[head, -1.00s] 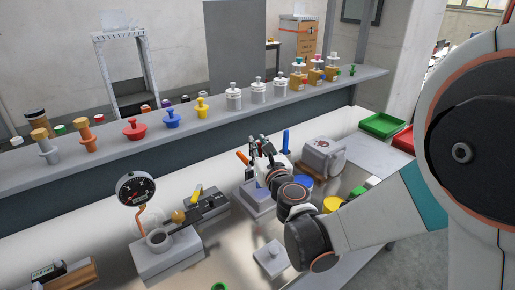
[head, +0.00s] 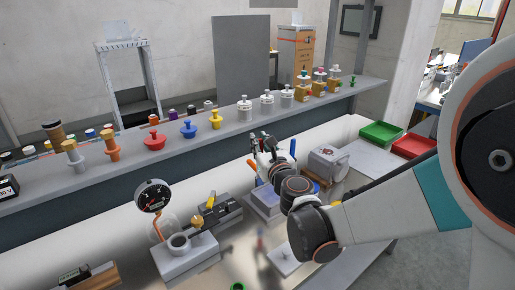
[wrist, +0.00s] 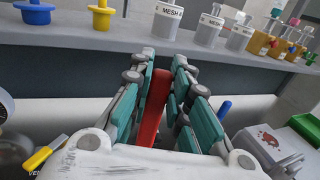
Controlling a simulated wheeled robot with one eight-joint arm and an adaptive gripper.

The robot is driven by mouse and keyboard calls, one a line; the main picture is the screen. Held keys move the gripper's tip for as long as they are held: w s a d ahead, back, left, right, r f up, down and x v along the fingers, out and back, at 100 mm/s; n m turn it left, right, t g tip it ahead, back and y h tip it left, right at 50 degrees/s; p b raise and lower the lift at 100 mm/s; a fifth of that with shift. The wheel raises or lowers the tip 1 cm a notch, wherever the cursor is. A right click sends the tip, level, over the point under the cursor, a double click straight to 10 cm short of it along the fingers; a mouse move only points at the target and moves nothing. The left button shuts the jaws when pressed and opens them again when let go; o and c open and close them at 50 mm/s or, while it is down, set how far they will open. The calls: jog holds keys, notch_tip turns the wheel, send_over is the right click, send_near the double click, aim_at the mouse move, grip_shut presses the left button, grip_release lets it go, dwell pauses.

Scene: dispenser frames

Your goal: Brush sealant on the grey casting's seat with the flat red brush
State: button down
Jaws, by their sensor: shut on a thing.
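My gripper (wrist: 160,82) is shut on a red handle (wrist: 152,108), which stands between its pads in the wrist view. I take it for the flat red brush; its bristles are hidden. In the head view my gripper (head: 267,145) is above the middle of the bench, and the brush cannot be made out there. A grey casting (head: 327,161) with a red mark stands on the bench to the right of my gripper. It also shows at the lower right of the wrist view (wrist: 275,146), apart from my gripper. I cannot clearly make out its seat.
An orange handle (head: 252,165) and a blue handle (head: 293,147) stand close to my gripper. A dial gauge (head: 153,197) stands at the left. A shelf (head: 225,128) with knobs and bottles runs behind. Green (head: 381,133) and red (head: 414,146) trays lie at the right.

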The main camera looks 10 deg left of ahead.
jog(key=shift+r+p, duration=0.75)
jog(key=shift+r, duration=0.65)
jog(key=shift+d+f, duration=0.1)
